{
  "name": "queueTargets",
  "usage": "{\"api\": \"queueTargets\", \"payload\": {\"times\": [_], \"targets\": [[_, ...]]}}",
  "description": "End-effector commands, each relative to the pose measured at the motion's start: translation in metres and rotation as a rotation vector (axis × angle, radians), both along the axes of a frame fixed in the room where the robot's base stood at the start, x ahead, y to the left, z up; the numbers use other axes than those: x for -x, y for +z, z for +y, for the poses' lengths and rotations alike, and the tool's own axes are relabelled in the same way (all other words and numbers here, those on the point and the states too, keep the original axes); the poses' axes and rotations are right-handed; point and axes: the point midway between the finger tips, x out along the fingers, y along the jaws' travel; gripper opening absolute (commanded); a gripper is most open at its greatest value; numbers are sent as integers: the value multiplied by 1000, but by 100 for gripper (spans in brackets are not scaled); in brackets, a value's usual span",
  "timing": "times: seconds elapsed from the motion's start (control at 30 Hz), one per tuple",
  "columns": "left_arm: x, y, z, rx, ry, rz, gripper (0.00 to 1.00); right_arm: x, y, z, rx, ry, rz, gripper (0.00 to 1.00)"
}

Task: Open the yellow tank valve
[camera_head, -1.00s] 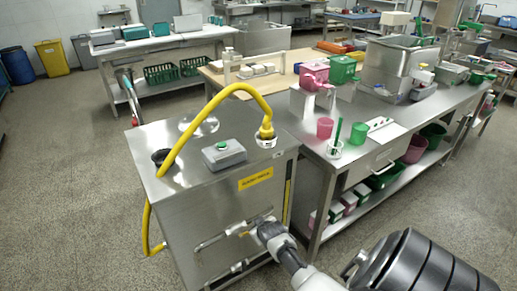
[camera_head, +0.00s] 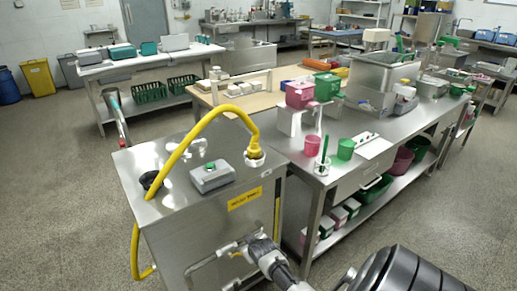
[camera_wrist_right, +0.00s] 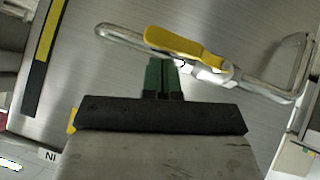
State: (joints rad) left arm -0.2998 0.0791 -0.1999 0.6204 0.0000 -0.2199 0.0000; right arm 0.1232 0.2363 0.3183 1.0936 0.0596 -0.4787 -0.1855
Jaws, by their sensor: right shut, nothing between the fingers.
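The yellow valve lever (camera_wrist_right: 185,45) sits on a silver pipe (camera_wrist_right: 125,38) on the front of the steel tank, in the right wrist view. The lever lies roughly along the pipe, slightly tilted. My right gripper (camera_wrist_right: 165,65) is shut and empty, its green fingertips right at the lever's edge; I cannot tell if they touch it. In the head view the steel tank (camera_head: 160,220) stands at the left with a yellow label (camera_head: 245,198). My right gripper (camera_head: 255,245) is at its front by the pipe (camera_head: 205,262), mostly hiding the lever. My left gripper is not in view.
A yellow hose (camera_head: 185,140) arches over the tank top, beside a grey box with a green button (camera_head: 212,177). A steel workbench (camera_head: 300,150) with cups and bins adjoins the tank at right. The floor left of the tank (camera_head: 60,190) is clear.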

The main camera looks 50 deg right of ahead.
Motion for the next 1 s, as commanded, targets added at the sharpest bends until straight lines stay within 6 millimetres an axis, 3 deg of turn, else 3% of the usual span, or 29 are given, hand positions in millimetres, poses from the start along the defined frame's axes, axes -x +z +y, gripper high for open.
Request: {"api": "queueTargets", "payload": {"times": [0.03, 0.17, 0.23, 0.6, 1.0], "targets": [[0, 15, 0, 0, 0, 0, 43, -2, 16, -1, 1, 1, -2, 0], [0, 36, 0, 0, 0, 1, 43, -6, 40, -1, 2, 2, -1, 0], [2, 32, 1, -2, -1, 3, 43, 7, 40, 2, 2, 3, 1, 0], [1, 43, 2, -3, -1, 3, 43, 50, 84, 15, 1, 3, 0, 0], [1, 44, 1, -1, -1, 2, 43, 63, 98, 19, 0, 2, -1, 0]]}}
